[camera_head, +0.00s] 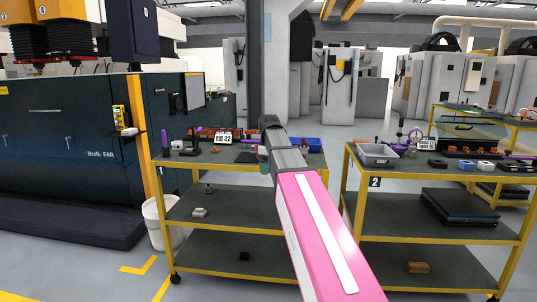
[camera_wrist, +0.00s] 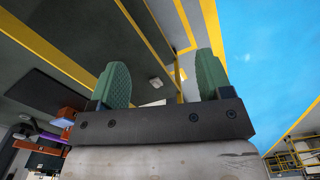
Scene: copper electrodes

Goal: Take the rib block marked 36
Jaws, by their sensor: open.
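No block with a readable 36 shows in either view. Small copper-brown blocks (camera_head: 215,149) sit on the top shelf of the left cart (camera_head: 185,163), near a sign reading RIB 32 (camera_head: 223,138). More copper blocks (camera_head: 466,151) stand on the right cart's top; their marks are too small to read. In the wrist view, orange-brown pieces (camera_wrist: 68,114) lie at the left edge, apart from my gripper. My gripper (camera_wrist: 163,78) has its two green pads spread wide with nothing between them. In the head view my arm reaches over the left cart, and its dark end hides part of the top.
The right cart (camera_head: 410,166) carries a grey bin (camera_head: 378,160), a number 2 plate (camera_head: 375,182) and a dark case (camera_head: 458,206). A blue bin (camera_head: 307,145) is on the left cart. A white bucket (camera_head: 160,222) stands beside it. A gap separates the carts.

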